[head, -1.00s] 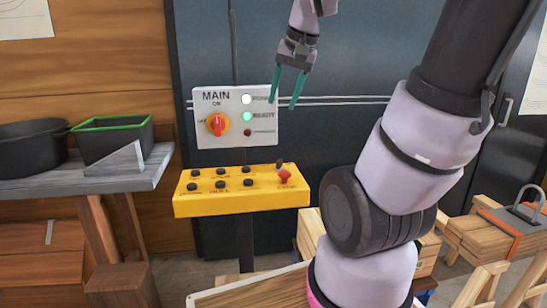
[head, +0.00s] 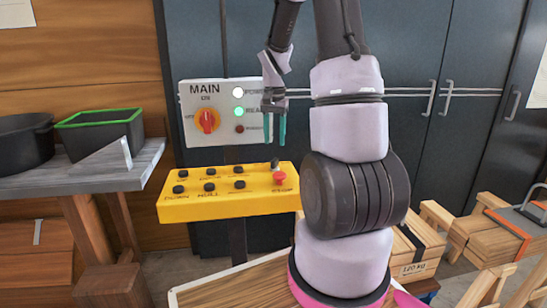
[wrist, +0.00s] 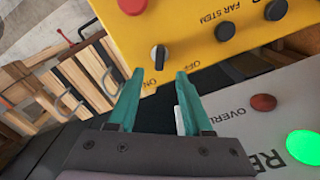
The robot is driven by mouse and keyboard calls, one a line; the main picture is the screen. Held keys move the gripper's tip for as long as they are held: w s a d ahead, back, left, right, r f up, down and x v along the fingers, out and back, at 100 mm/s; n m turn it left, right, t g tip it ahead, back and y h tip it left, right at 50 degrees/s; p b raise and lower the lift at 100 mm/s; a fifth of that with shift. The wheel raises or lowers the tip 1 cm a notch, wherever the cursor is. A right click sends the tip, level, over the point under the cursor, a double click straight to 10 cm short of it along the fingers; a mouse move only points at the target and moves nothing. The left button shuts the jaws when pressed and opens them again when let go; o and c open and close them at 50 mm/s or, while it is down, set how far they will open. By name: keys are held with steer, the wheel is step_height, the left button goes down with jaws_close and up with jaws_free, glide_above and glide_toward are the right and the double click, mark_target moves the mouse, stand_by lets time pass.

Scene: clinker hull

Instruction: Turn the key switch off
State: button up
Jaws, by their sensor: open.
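The key switch (head: 275,163) is a small dark knob near the top right corner of the yellow control box (head: 225,203). In the wrist view the key switch (wrist: 159,57) stands out from the yellow face, with "ON" and "OFF" lettering near it; which mark it points to is hard to tell. My gripper (head: 275,142) is open and empty, its teal fingers pointing down just above the key switch. In the wrist view my gripper (wrist: 160,78) has its fingertips either side of the line to the knob, apparently not touching it.
A red stop button (head: 280,178) sits just below the key switch, with several black buttons to the left. Behind is a grey panel (head: 190,95) with a red-orange MAIN rotary switch (head: 207,121) and lamps. A bench (head: 90,178) with bins stands left.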

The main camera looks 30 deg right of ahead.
mark_target(274, 159)
step_height(274, 159, down, 7)
steer(key=shift+f, duration=0.1)
stand_by(0.3)
jaws_close()
